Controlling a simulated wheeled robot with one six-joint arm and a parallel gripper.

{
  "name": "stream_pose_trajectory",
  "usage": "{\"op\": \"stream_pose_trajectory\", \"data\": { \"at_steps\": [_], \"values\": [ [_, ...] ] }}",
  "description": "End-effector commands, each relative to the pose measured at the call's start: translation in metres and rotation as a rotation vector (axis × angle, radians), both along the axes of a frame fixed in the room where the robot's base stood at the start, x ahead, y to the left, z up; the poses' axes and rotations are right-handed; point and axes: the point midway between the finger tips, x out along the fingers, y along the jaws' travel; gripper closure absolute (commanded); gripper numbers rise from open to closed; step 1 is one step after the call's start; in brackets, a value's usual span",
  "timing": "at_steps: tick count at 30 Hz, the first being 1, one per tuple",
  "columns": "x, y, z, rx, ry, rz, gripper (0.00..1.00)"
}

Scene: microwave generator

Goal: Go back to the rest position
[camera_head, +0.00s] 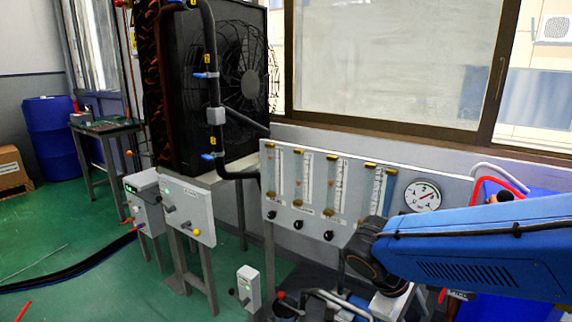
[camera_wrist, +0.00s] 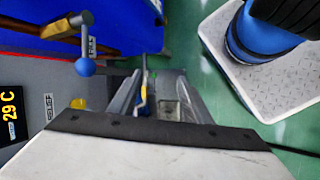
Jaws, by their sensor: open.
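My blue arm (camera_head: 480,250) reaches in from the right edge in the head view, in front of the flowmeter panel. In the wrist view my gripper (camera_wrist: 153,85) shows as two grey fingers apart, with a gap between them. I see nothing held in it. A grey panel (camera_wrist: 50,82) with a display reading 29 C (camera_wrist: 12,115) and a yellow knob (camera_wrist: 78,103) lies at the left. In the head view my gripper cannot be made out clearly.
The flowmeter panel (camera_head: 345,170) with a round gauge (camera_head: 422,196) stands below the window. A fan unit (camera_head: 235,85) with black pipes and blue-handled valves stands left of it. Control boxes (camera_head: 187,208) are on a stand. Green floor (camera_head: 80,235) is mostly free at left, with a black cable.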

Motion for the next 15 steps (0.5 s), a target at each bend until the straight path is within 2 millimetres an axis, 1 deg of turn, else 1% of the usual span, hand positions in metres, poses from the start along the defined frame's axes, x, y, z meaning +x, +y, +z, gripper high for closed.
{"op": "stream_pose_trajectory", "data": {
  "at_steps": [1,5,9,15],
  "values": [
    [-0.007,-0.005,0.003,0.048,-0.028,-0.048,0.55],
    [-0.023,-0.012,0.007,0.173,-0.096,-0.165,0.55],
    [-0.038,-0.014,0.015,0.305,-0.185,-0.285,0.55],
    [-0.054,-0.015,0.028,0.481,-0.328,-0.446,0.55]
  ]
}}
